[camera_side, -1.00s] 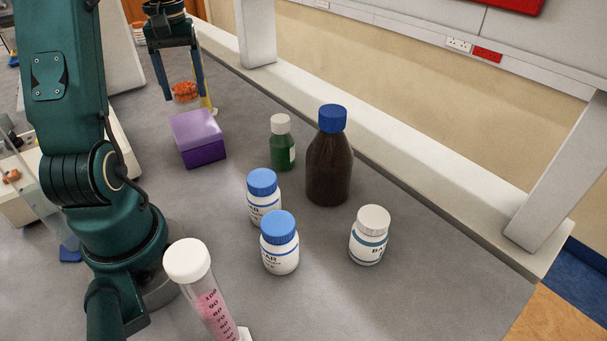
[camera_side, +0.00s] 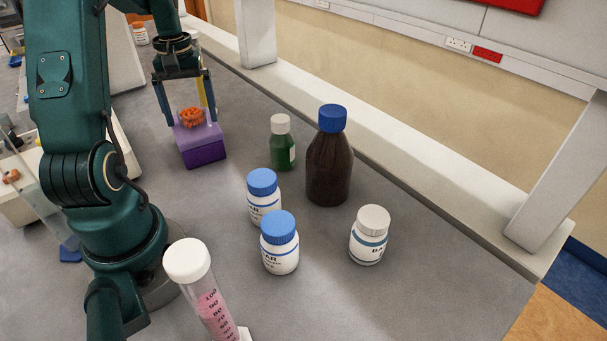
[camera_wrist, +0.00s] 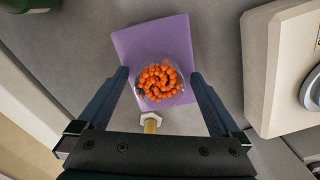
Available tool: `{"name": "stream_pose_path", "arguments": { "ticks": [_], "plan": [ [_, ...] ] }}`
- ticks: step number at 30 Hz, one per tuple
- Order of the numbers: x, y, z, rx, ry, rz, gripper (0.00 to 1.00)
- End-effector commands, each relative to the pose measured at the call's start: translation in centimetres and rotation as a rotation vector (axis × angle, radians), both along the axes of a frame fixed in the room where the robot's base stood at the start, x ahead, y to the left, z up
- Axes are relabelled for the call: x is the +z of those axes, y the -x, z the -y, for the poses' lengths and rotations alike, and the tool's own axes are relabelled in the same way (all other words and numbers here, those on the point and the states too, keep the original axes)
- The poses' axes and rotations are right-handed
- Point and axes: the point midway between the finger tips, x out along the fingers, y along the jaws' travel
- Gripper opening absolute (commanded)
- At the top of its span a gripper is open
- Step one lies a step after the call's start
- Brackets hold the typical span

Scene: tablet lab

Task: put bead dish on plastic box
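The bead dish (camera_side: 191,117), a small clear dish of orange beads, is on top of the purple plastic box (camera_side: 204,154), towards the far edge of the lid. In the wrist view the dish (camera_wrist: 160,80) lies over the lid of the box (camera_wrist: 127,42), near the lid's lower edge. My gripper (camera_side: 192,120) is around the dish, one finger on each side. In the wrist view the fingertips (camera_wrist: 160,75) stand apart from the dish, with a small gap on both sides. The underside of the dish is hidden.
A green bottle (camera_side: 283,150), a brown bottle (camera_side: 330,160) and several white jars (camera_side: 370,240) stand right of the box. A tube of pink liquid (camera_side: 212,305) is in front. A yellow object with a white base (camera_wrist: 150,122) is close behind the box. Grey bench is clear between.

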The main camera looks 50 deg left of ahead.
Motion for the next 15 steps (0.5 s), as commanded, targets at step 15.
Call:
{"name": "stream_pose_path", "arguments": {
  "ticks": [15],
  "plan": [
    [4.1,-0.1,-0.2,0.000,-0.008,0.005,1.00]
  ]
}}
